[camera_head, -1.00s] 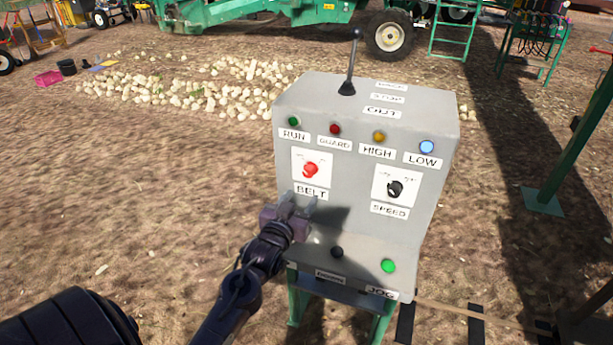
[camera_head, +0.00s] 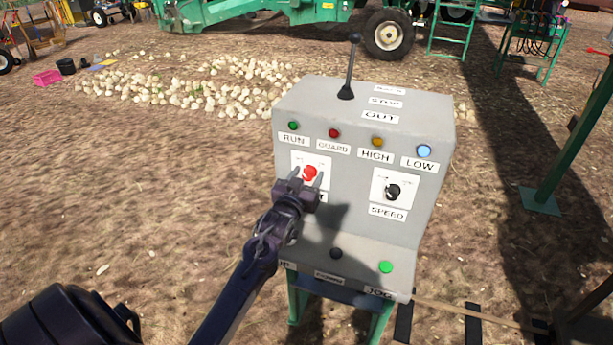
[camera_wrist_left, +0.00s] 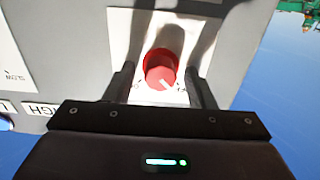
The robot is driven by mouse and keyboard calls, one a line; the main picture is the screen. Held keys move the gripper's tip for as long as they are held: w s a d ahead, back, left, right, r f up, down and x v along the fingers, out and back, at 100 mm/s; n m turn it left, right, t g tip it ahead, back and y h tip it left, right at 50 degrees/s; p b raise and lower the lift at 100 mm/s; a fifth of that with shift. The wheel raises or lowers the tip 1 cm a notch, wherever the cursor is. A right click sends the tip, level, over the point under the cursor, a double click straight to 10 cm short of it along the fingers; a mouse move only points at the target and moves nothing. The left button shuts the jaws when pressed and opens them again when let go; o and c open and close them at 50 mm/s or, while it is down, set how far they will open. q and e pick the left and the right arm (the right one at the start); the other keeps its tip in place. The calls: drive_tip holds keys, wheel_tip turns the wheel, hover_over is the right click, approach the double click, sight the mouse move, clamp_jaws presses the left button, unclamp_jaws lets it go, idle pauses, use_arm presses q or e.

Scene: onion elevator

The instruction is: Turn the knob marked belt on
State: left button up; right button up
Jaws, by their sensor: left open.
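The red belt knob (camera_head: 310,173) sits on a white plate on the front of the grey control box (camera_head: 345,225). My left gripper (camera_head: 307,177) is in front of it, its two fingers open on either side of the knob in the head view. The gripper hides most of the BELT label. My right gripper is out of view.
A black speed knob (camera_head: 393,191) is to the right. Several lamps line the upper face, and a black lever (camera_head: 350,68) stands on top. A black button (camera_head: 336,253) and a green button (camera_head: 386,267) sit on the lower ledge. A green post (camera_head: 570,150) stands at right.

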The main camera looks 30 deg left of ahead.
use_arm(q)
drive_tip(key=c, duration=1)
drive_tip(key=m, duration=0.4)
drive_tip(key=shift+d+m+p, duration=0.1)
drive_tip(key=shift+m+p, duration=0.3)
drive_tip(key=m, duration=0.4)
drive_tip(key=shift+m+p, duration=0.3)
drive_tip(key=m, duration=0.4)
drive_tip(key=shift+d+f+m+p, duration=0.1)
drive_tip(key=shift+f+m+p, duration=0.05)
drive_tip(key=shift+m+p, duration=0.2)
drive_tip(key=shift+f+m, duration=0.1)
drive_tip(key=shift+m, duration=1.85)
drive_tip(key=shift+p, duration=0.3)
